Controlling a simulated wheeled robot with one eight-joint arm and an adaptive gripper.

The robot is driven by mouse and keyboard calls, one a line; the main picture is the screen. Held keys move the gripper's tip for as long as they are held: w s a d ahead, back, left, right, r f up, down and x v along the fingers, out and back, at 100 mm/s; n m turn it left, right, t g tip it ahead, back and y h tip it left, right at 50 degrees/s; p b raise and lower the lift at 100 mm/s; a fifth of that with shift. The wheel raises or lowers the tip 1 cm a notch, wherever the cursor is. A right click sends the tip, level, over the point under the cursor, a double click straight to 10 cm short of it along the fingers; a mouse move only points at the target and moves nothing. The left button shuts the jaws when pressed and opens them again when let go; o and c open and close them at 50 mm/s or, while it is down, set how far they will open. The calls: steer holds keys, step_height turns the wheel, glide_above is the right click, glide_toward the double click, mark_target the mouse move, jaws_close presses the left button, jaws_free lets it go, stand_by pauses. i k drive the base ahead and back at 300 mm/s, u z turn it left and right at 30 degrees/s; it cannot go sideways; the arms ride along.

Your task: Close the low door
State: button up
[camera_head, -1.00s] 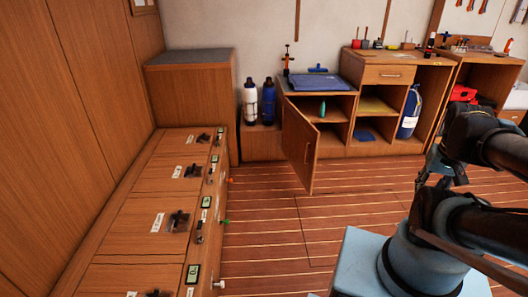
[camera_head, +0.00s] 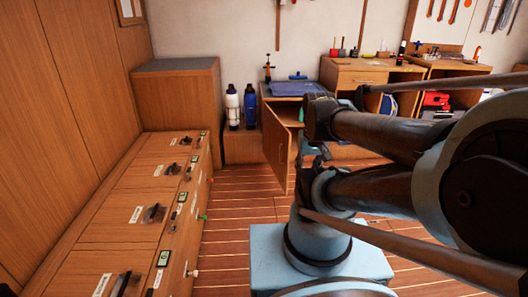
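The low door (camera_head: 275,148) is a brown wooden panel on the low cabinet (camera_head: 258,92) at the back wall. It stands swung open towards me, its free edge out over the floor. My gripper (camera_head: 319,158) hangs below the dark end of my arm, just right of the door in the picture. It looks apart from the door, but the depth between them is hard to judge. Its fingers are small and partly merged with my arm behind them, so I cannot tell whether they are open. My arm hides most of the cabinet's inside.
A white bottle (camera_head: 232,107) and a dark blue bottle (camera_head: 251,106) stand left of the door. A long locker bench (camera_head: 120,232) with latches runs along the left. A wooden desk (camera_head: 345,74) stands behind my arm. Striped floor (camera_head: 235,215) lies clear before the door.

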mark_target(277, 138)
steer(key=u, duration=0.05)
steer(key=i, duration=1)
steer(key=z, duration=0.05)
